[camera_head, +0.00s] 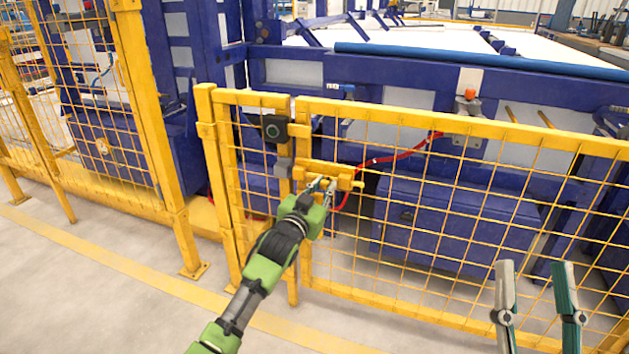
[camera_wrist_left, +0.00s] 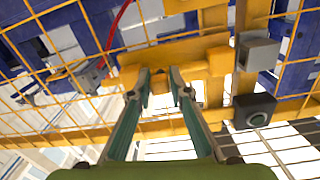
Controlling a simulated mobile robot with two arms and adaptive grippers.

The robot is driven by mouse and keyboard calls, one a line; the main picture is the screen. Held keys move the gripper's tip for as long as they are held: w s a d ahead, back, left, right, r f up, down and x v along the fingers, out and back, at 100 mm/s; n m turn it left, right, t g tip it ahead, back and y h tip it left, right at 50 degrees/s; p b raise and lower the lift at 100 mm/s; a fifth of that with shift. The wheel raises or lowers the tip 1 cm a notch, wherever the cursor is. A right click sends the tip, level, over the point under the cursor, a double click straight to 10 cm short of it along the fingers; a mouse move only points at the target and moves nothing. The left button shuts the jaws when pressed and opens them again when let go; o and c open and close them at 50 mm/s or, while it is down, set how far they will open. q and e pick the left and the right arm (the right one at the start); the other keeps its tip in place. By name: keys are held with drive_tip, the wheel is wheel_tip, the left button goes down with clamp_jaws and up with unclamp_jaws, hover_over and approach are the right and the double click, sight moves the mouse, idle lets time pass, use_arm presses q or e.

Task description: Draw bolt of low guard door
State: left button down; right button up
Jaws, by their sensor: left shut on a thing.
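The low guard door (camera_head: 460,225) is a yellow frame with wire mesh. Its yellow bolt assembly (camera_head: 312,167) sits on the upper left of the door, and it also shows in the left wrist view (camera_wrist_left: 190,55). A grey block (camera_head: 284,167) stands just left of it, and in the left wrist view that block (camera_wrist_left: 258,53) is on the right. My left gripper (camera_head: 322,186) is at the bolt, its fingers shut on the bolt's handle (camera_wrist_left: 161,76), which they mostly hide. My right gripper (camera_head: 535,268) is open and empty, low at the right, in front of the mesh.
A black box with a round face (camera_head: 275,128) is fixed above the bolt. A red cable (camera_head: 400,153) runs behind the mesh. A taller yellow fence (camera_head: 100,130) stands at the left. Blue machinery (camera_head: 450,215) fills the space behind the door. The floor in front is clear.

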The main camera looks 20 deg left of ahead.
use_arm(q)
drive_tip(key=shift+d, duration=0.55)
use_arm(e)
drive_tip(key=w+f+g, duration=0.1)
drive_tip(key=w+f, duration=0.1)
drive_tip(key=shift+a+f+g+h, duration=0.2)
drive_tip(key=shift+f+g+h, duration=0.1)
drive_tip(key=shift+g, duration=0.1)
use_arm(q)
drive_tip(key=c, duration=2.1)
unclamp_jaws()
drive_tip(key=shift+c, duration=0.2)
drive_tip(key=shift+d, duration=0.15)
use_arm(e)
drive_tip(key=shift+d, duration=0.1)
use_arm(q)
drive_tip(key=s, duration=1.2)
drive_tip(key=shift+a, duration=0.25)
